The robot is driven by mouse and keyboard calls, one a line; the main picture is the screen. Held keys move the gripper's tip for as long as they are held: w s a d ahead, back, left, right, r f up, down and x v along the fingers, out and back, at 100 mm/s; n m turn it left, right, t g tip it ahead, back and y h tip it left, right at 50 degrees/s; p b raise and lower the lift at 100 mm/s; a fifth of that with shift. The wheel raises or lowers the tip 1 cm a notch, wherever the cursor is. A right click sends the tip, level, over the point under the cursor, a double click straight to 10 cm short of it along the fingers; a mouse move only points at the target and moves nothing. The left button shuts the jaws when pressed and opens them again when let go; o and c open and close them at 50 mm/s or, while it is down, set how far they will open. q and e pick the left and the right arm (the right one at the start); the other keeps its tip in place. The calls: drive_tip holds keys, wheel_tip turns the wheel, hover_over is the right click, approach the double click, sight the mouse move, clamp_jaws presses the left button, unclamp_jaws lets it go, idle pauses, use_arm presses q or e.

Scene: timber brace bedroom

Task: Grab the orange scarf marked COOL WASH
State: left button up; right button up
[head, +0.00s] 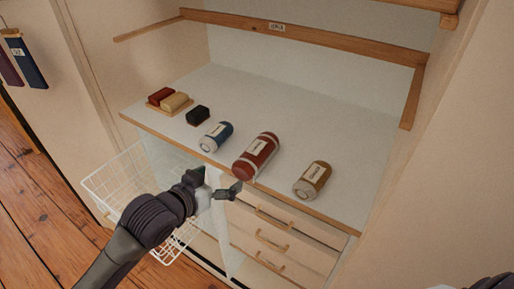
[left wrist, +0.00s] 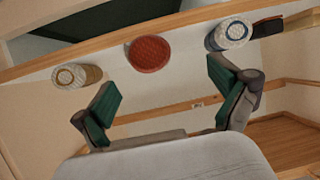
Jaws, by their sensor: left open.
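An orange-brown rolled scarf (head: 312,180) with a pale label lies at the right of the row on the white shelf top (head: 345,135); its label is too small to read surely. In the left wrist view its ringed end (left wrist: 72,76) shows at the left. A larger dark red roll (head: 256,156) lies to its left, and it shows in the left wrist view (left wrist: 149,54) beyond the fingers. My left gripper (head: 214,184) is open and empty, in front of the shelf edge, just left of and below the red roll. My right gripper is not clearly visible.
A blue roll (head: 216,137), a small black item (head: 198,115) and a tray (head: 183,108) with red and cream items stand further left. A white wire basket (head: 112,178) and drawers (head: 270,240) are below. A wooden rail (head: 335,39) crosses behind. The shelf's back is clear.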

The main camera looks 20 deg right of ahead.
sight(245, 160)
use_arm(q)
drive_tip(key=shift+m, duration=0.3)
drive_tip(key=w+d, duration=0.1)
drive_tip(key=d, duration=0.1)
drive_tip(key=w+d+p, duration=0.1)
drive_tip(key=w+d, duration=0.1)
drive_tip(key=w+d+f, duration=0.1)
drive_tip(key=d, duration=0.1)
drive_tip(key=shift+w+d, duration=0.15)
drive_tip(key=shift+d, duration=0.2)
drive_tip(key=shift+w+d+f, duration=0.1)
drive_tip(key=shift+d, duration=0.05)
drive_tip(key=shift+w+d+p, duration=0.3)
drive_tip(key=shift+d+p, duration=0.15)
drive_tip(key=shift+p, duration=0.2)
drive_tip(key=x, duration=0.1)
drive_tip(key=p+x, duration=0.1)
drive_tip(key=x, duration=0.1)
drive_tip(key=shift+d, duration=0.35)
drive_tip(key=shift+w+d, duration=0.3)
drive_tip(key=shift+w, duration=0.05)
drive_tip(key=shift+h, duration=0.3)
use_arm(e)
drive_tip(key=r, duration=0.3)
drive_tip(key=shift+s+d+r, duration=0.1)
drive_tip(key=shift+s+r, duration=0.15)
